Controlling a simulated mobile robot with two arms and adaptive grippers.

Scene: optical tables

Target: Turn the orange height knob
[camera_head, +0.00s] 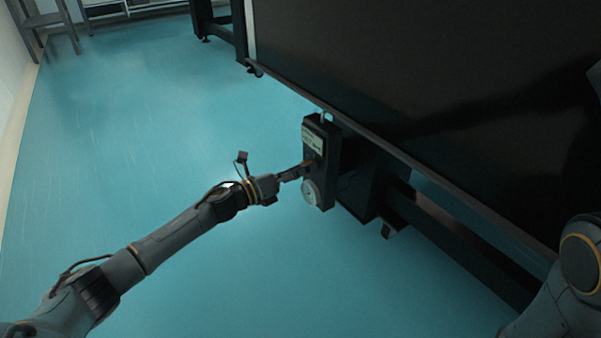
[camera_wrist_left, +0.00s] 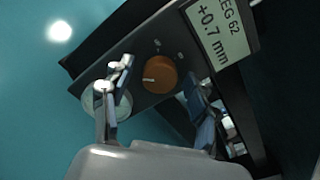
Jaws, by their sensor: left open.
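The orange height knob (camera_wrist_left: 160,74) is on the dark face of a control box (camera_wrist_left: 140,48), with a light pointer mark on its left side. In the left wrist view my left gripper (camera_wrist_left: 160,90) is open, one finger to each side of the knob, with visible gaps and no clear contact. In the head view the left gripper (camera_head: 296,172) reaches the front of the box (camera_head: 329,185) and the knob shows as a small orange spot (camera_head: 308,163). The right gripper is out of view.
A round pale dial (camera_head: 310,192) sits low on the box, close to the left gripper. The large dark table (camera_head: 420,70) overhangs at the right, with dark frame bars (camera_head: 455,225) below. The teal floor (camera_head: 180,120) at left is clear.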

